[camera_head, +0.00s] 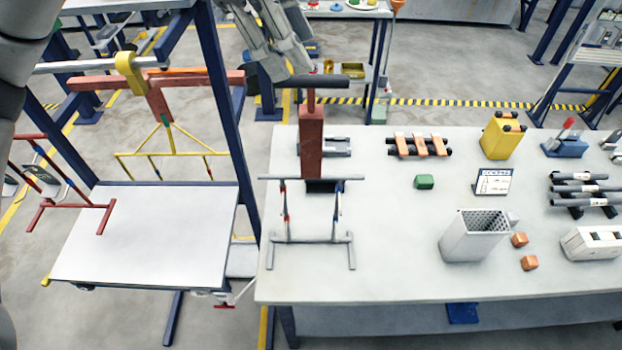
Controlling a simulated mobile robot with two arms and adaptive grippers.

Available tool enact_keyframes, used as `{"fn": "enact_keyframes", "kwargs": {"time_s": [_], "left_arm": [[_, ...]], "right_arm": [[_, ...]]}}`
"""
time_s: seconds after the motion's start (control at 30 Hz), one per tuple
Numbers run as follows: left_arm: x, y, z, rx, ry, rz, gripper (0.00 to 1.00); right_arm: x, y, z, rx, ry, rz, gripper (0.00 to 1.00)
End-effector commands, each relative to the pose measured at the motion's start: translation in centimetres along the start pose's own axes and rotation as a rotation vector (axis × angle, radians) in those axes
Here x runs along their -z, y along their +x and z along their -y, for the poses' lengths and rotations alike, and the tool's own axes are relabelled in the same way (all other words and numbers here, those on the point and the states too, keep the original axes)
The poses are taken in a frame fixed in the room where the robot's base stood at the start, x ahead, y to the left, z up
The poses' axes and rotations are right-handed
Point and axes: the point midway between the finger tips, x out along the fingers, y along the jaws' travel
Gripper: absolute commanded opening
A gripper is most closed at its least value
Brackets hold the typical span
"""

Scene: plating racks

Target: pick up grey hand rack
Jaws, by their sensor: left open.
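The grey hand rack (312,239) stands upright at the left end of the long white table (390,275). It has a thin grey top bar, two uprights with red and blue bands, a lower crossbar and two feet. My left gripper (278,72) is at the top centre, open, with its fingers pointing down. In the picture it is above and behind the rack, apart from it. I see nothing between its fingers. My right gripper is not in view.
A red post (312,140) with a dark crossbar stands right behind the rack. Left is a blue-framed stand with a red beam (95,82), a yellow hanging rack (165,153) and a red rack (85,203). A white bin (470,238) and orange cubes (529,263) stand right.

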Motion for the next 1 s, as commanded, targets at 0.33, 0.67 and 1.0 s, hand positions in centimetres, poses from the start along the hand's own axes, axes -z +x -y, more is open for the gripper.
{"fn": "enact_keyframes", "kwargs": {"time_s": [0.33,0.67,1.0], "left_arm": [[-0.2,2.6,0.0,0.003,0.0,0.0,0.42],[-0.4,6.4,0.0,0.003,0.0,0.002,0.42],[-0.3,7.0,0.0,0.0,0.001,0.002,0.36]], "right_arm": [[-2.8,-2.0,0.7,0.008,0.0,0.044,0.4],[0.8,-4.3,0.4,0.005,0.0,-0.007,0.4],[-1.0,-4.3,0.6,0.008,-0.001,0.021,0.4]]}}
